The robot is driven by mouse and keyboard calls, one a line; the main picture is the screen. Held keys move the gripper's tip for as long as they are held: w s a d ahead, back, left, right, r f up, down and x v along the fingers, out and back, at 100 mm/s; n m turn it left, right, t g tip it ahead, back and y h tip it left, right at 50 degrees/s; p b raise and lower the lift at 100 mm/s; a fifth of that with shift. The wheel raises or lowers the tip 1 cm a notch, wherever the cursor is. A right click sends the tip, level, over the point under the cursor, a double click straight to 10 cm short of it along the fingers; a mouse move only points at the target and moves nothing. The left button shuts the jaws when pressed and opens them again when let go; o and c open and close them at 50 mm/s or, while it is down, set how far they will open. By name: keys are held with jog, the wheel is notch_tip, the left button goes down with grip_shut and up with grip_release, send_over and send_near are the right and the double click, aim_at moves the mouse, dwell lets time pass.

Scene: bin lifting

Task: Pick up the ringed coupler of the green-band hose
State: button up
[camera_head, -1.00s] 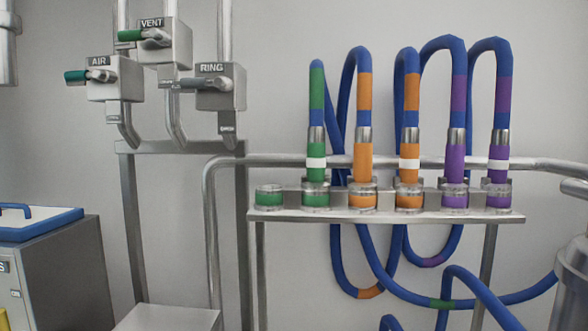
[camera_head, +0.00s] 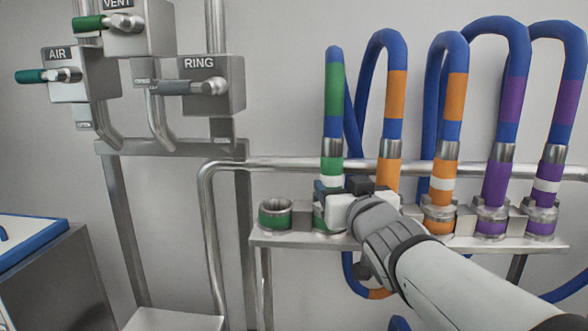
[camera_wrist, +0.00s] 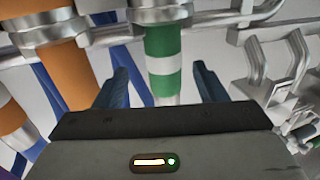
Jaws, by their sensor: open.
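The green-band hose (camera_head: 334,90) hangs in a blue loop at the left of the hose row. Its green coupler (camera_head: 332,165) has a white ring and stands upright over the second socket from the left. My gripper (camera_head: 334,187) is at the coupler's lower part, hiding much of that socket in the head view. In the wrist view the green coupler (camera_wrist: 164,45) with its white ring shows between the two dark fingers of my gripper (camera_wrist: 162,80). The fingers are apart, with a gap on each side of the coupler.
An orange coupler (camera_head: 387,173) stands close to the right of my gripper. A white-ringed orange coupler (camera_head: 441,185) and two purple ones stand farther right. An empty green socket (camera_head: 275,215) is to the left. A horizontal pipe (camera_head: 285,163) runs behind the rack (camera_head: 275,240).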

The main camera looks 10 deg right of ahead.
aim_at(329, 172)
jog(key=shift+w, duration=1.15)
jog(key=w, duration=0.3)
jog(key=w+a+p, duration=0.1)
jog(key=w, duration=0.1)
jog(key=shift+r, duration=0.1)
jog(key=shift+s, duration=0.1)
jog(key=shift+c, duration=0.6)
jog(key=c, duration=1.1)
jog(key=shift+r, duration=0.1)
jog(key=shift+c, duration=0.2)
notch_tip(329, 172, up, 10)
jog(key=shift+p, duration=1.2)
